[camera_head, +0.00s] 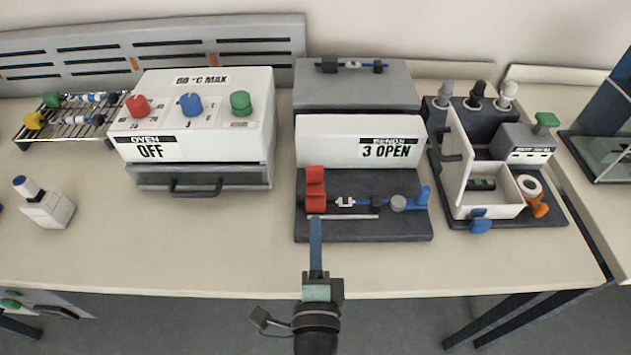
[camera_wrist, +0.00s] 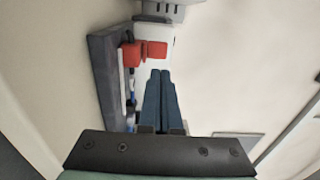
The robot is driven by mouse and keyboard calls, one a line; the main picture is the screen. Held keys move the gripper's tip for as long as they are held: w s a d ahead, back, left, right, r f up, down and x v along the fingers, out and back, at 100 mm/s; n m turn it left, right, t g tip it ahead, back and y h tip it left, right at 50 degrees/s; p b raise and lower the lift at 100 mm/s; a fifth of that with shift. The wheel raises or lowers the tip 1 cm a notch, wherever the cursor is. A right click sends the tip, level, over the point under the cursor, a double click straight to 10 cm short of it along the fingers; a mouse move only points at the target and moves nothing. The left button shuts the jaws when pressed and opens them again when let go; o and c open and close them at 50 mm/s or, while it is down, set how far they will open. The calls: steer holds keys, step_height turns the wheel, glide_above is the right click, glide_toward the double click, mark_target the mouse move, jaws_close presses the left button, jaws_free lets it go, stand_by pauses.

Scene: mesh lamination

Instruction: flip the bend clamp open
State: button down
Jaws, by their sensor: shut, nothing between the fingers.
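The red clamp (camera_head: 315,178), which I take to be the bend clamp, is at the left end of the dark bend fixture base (camera_head: 365,231). It shows as an upper and a lower red block; in the wrist view the red parts (camera_wrist: 131,54) lie just beyond my fingertips. A thin rod with a blue section and white and dark fittings (camera_head: 346,202) runs right from the clamp toward a grey disc and a blue part (camera_head: 424,196). My gripper (camera_head: 316,219) is shut and empty, just in front of the clamp. Whether it touches the clamp cannot be told.
Behind the base stands a white block labelled "3 OPEN" (camera_head: 345,140). The oven (camera_head: 192,115), marked OFF, stands to the left. A white open box (camera_head: 488,205) with orange and blue parts stands to the right. The bench front (camera_head: 170,250) is clear.

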mark_target(316, 174)
steer(key=w+p, duration=0.1)
steer(key=w, duration=0.8)
steer(key=shift+w, duration=0.3)
steer(key=w, duration=0.4)
steer(key=shift+w, duration=0.2)
steer(key=shift+r, duration=0.25)
